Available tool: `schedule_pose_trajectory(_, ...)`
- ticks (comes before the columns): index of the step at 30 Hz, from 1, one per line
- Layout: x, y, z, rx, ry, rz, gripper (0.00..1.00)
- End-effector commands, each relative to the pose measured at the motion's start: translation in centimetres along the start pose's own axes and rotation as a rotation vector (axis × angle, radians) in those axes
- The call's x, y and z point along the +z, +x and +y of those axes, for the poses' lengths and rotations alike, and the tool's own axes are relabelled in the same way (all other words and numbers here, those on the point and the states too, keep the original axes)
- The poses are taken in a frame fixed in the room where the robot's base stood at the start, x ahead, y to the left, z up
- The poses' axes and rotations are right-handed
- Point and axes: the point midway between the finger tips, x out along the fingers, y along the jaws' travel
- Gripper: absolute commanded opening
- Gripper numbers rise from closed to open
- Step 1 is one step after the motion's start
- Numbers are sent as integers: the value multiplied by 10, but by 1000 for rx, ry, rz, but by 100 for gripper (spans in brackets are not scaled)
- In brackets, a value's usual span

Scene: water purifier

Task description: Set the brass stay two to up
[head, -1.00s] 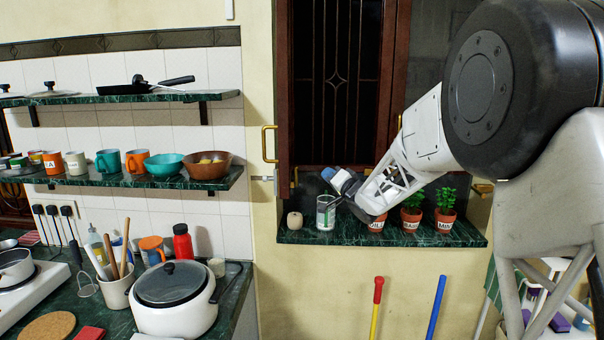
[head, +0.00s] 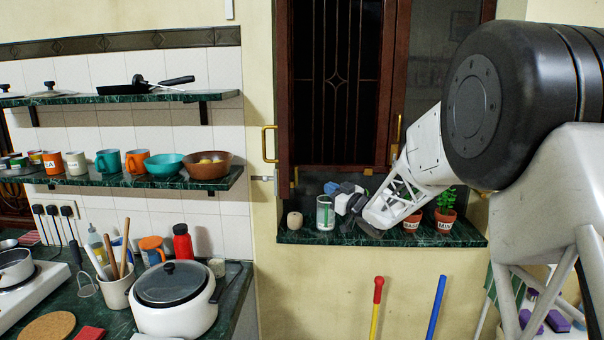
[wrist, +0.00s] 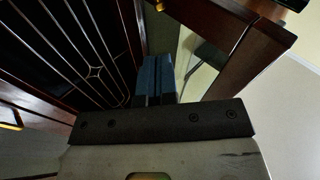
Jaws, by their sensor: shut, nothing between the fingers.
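Small brass-coloured pieces show at the window's lower edge in the head view, one near the left corner (head: 295,176) and one just above my gripper (head: 367,171). I cannot tell which is stay two, nor whether it is up or down. My gripper (head: 335,188) is low in front of the window, above the sill and close to the glass jar. Its blue fingers (wrist: 153,78) are together and hold nothing in the wrist view. They point toward the gap beside the dark window leaf. My forearm hides part of the sill and the lower right of the window.
The green sill (head: 310,238) holds a round beige object (head: 294,220), a glass jar (head: 325,213) and potted herbs, with a pot labelled MIN (head: 445,220) at right. Brass handles stand on the left (head: 269,143) and right (head: 396,140) of the window. The white cooker (head: 174,298) is lower left.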

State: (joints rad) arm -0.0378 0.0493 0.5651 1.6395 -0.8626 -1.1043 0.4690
Motion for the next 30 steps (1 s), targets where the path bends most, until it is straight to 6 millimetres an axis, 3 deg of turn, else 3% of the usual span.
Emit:
schedule_pose_trajectory(10, 0, 2, 0, 0, 2, 0, 0)
schedule_pose_trajectory(16, 1, 13, 0, 0, 3, -2, 0)
schedule_pose_trajectory(30, 1, 77, 0, -1, 4, 0, 0)
